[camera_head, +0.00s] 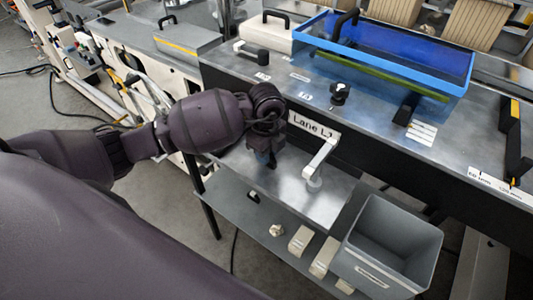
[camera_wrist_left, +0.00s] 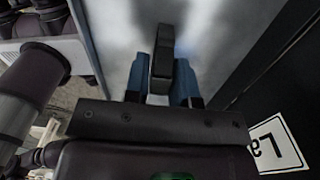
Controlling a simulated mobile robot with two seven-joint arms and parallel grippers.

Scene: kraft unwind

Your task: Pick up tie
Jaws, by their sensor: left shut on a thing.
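My left gripper (camera_head: 264,160) is low over the metal shelf beside the "Lane L" label, pointing down. In the left wrist view the gripper (camera_wrist_left: 162,88) shows blue parts on both sides of a dark narrow piece (camera_wrist_left: 162,50). The gripper is shut on this piece, which appears to be the tie. Its full shape is hidden by the gripper and wrist. I cannot tell whether it touches the shelf. My right gripper is in neither view.
A metal shelf (camera_head: 335,198) has a light grey bracket (camera_head: 318,165) standing on it. A grey bin (camera_head: 382,275) and several small beige blocks (camera_head: 300,240) are nearer. A blue tray (camera_head: 455,105) stands on the bench above. The "Lane L" label (camera_head: 314,128) is on the bench front.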

